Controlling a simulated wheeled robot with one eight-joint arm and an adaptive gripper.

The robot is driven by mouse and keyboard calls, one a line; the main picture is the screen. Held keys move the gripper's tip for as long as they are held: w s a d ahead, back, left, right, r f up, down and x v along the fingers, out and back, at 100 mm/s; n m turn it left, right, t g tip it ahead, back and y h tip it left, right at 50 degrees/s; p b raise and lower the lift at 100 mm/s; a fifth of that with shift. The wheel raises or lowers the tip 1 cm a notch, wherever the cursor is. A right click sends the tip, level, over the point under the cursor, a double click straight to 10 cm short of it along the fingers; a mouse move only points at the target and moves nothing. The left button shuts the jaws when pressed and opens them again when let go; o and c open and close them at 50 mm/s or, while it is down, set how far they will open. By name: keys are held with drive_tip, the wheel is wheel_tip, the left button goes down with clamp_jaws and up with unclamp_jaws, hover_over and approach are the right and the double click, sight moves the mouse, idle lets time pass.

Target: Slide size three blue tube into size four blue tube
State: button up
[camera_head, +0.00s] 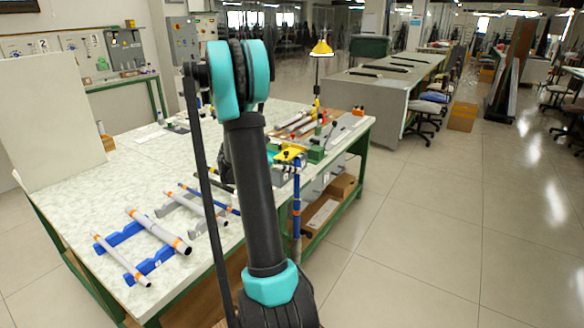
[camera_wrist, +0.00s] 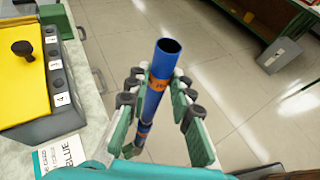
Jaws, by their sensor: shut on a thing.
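My gripper (camera_wrist: 158,92) is shut on a blue tube (camera_wrist: 165,60) with orange bands, one with dark marking. The tube's open hollow end faces the wrist camera. In the head view the blue tube (camera_head: 296,205) hangs upright beside the table's right edge, over the floor. A grey block with a yellow top (camera_wrist: 25,70) and numbered labels, 4 among them, stands left of my gripper. A card reading BLUE lies in front of it. I cannot read the held tube's size or tell whether another tube sits inside it.
On the table (camera_head: 75,190), blue racks (camera_head: 150,262) and grey racks hold pale tubes (camera_head: 160,231) with orange bands and a thin blue tube (camera_head: 217,200). More rods lie at the back. A cardboard box (camera_head: 320,214) sits below the table.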

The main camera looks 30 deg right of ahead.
drive_tip(key=shift+f, duration=0.95)
drive_tip(key=o, duration=0.9)
drive_tip(key=v, duration=1.2)
drive_tip(key=shift+r, duration=0.1)
